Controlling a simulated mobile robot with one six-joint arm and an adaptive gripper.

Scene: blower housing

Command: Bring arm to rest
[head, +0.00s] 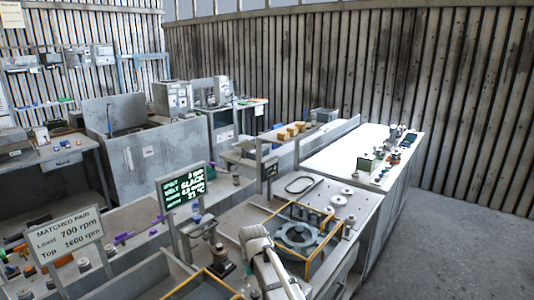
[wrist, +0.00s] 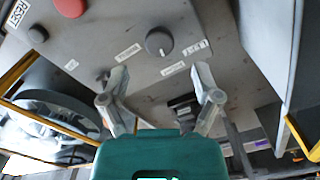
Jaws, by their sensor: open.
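My gripper (wrist: 160,82) is open in the wrist view, with nothing between its fingers. It faces a grey control panel with a black knob (wrist: 159,41), a red button (wrist: 70,7) and a RESET label. I cannot tell whether the fingertips touch the panel. In the head view my pale arm rises at the bottom centre, and I cannot make out the gripper there. The blower housing (head: 297,234) sits just right of the arm, inside a yellow guard frame (head: 322,241). Part of its round body (wrist: 62,108) shows at the left of the wrist view.
A dark display (head: 184,188) and a "MATCHED PAIR" sign (head: 66,235) stand left of the arm. Small parts lie along the left bench. A white-topped bench (head: 345,150) with small devices stands behind. Open floor (head: 440,235) lies at the right.

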